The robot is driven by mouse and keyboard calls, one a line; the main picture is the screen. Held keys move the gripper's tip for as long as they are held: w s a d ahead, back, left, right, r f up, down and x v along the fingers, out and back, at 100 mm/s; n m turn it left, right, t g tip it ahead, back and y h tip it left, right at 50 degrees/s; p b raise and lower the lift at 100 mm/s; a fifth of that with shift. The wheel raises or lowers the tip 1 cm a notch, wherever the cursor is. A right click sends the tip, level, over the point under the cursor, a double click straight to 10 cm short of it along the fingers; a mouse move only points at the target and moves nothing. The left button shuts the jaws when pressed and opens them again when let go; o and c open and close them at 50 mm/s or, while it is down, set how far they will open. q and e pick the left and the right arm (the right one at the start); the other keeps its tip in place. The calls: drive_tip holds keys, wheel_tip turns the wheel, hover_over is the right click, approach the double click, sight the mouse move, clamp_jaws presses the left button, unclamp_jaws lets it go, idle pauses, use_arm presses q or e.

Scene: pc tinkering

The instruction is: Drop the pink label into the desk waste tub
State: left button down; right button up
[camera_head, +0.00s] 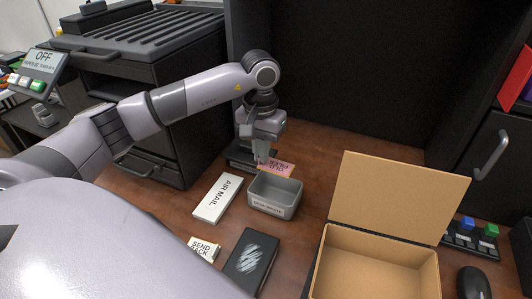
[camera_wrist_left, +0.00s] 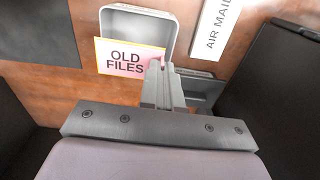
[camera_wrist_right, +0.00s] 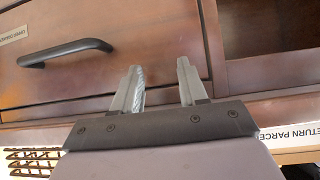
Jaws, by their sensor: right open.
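The pink label (camera_head: 277,168), marked OLD FILES, is at my left gripper (camera_head: 262,160), just behind the desk waste tub (camera_head: 274,208). In the left wrist view the label (camera_wrist_left: 130,56) covers part of the tub's rim (camera_wrist_left: 137,11). The left gripper's fingers (camera_wrist_left: 157,70) are together on the label's edge, so it is shut on the label. The tub is a small grey open box on the desk, and its visible inside looks empty. My right gripper (camera_wrist_right: 161,70) is open and empty in front of a wooden drawer; it is not in the head view.
A white AIR MAIL box (camera_head: 217,198) lies left of the tub. A SEND BACK label (camera_head: 204,249) and a dark box (camera_head: 251,260) lie nearer. An open cardboard box (camera_head: 383,258) stands at right. A drawer handle (camera_wrist_right: 66,52) is near my right gripper.

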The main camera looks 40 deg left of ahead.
use_arm(q)
drive_tip(key=shift+w+f, duration=0.15)
drive_tip(key=shift+f, duration=0.2)
drive_tip(key=shift+f+b, duration=0.4)
drive_tip(key=shift+b, duration=0.1)
drive_tip(key=b, duration=0.5)
approach(262, 183)
drive_tip(key=s+d+f, duration=0.2)
drive_tip(key=s+d, duration=0.1)
drive_tip(key=shift+s+f, duration=0.25)
drive_tip(key=shift+f, duration=0.9)
drive_tip(key=shift+f+b, duration=0.5)
use_arm(e)
drive_tip(key=shift+w+a+f, duration=0.15)
drive_tip(key=shift+a+f, duration=0.05)
drive_tip(key=shift+f, duration=0.55)
drive_tip(key=shift+w+a+f, duration=0.15)
drive_tip(key=shift+w+f, duration=0.05)
drive_tip(key=shift+f, duration=0.55)
drive_tip(key=shift+w+a+f, duration=0.15)
drive_tip(key=shift+a+f, duration=0.05)
drive_tip(key=shift+f, duration=0.55)
use_arm(q)
drive_tip(key=c, duration=1.3)
unclamp_jaws()
